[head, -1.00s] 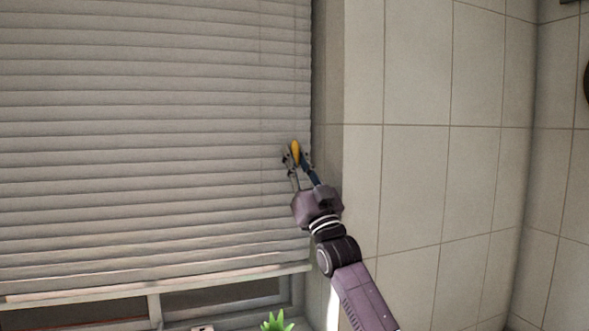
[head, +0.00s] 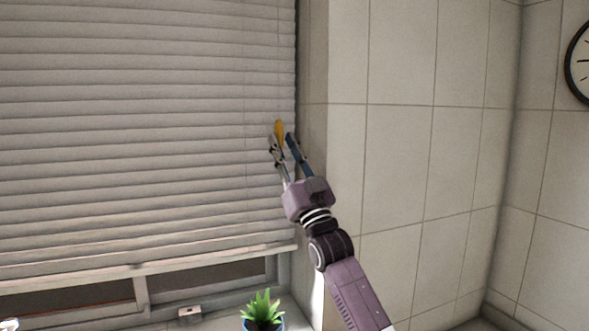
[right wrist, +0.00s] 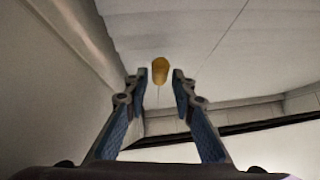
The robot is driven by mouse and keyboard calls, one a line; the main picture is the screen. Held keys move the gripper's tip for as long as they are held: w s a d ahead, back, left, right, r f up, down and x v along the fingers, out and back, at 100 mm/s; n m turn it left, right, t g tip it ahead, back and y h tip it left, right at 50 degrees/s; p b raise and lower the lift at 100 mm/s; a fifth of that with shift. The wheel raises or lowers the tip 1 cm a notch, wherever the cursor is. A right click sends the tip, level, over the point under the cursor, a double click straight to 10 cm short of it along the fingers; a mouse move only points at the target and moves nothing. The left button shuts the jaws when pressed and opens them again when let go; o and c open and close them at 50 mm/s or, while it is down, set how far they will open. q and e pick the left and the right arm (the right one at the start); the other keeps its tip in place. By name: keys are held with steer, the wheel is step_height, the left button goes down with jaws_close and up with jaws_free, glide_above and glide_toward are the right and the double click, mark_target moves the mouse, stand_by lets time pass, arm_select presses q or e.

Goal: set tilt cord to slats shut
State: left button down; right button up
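The yellow-orange tilt cord pull (head: 280,131) hangs in front of the right edge of the window blind (head: 130,130). The blind's slats look shut, lying over one another with no clear gaps. My right gripper (head: 281,141) is just below the pull, its two fingers apart. In the right wrist view, the open, empty fingers (right wrist: 160,82) show with the pull (right wrist: 160,70) just past the fingertips, centred between them. A thin cord hangs down from the pull there. My left gripper is not in view.
A tiled wall (head: 400,160) stands close to the right of the blind. A small light box-like fitting (head: 190,314) is by the window frame. A clock (head: 580,62) hangs at far right.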

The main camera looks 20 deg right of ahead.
steer(key=v, duration=0.8)
steer(key=shift+s, duration=0.2)
steer(key=shift+f, duration=0.1)
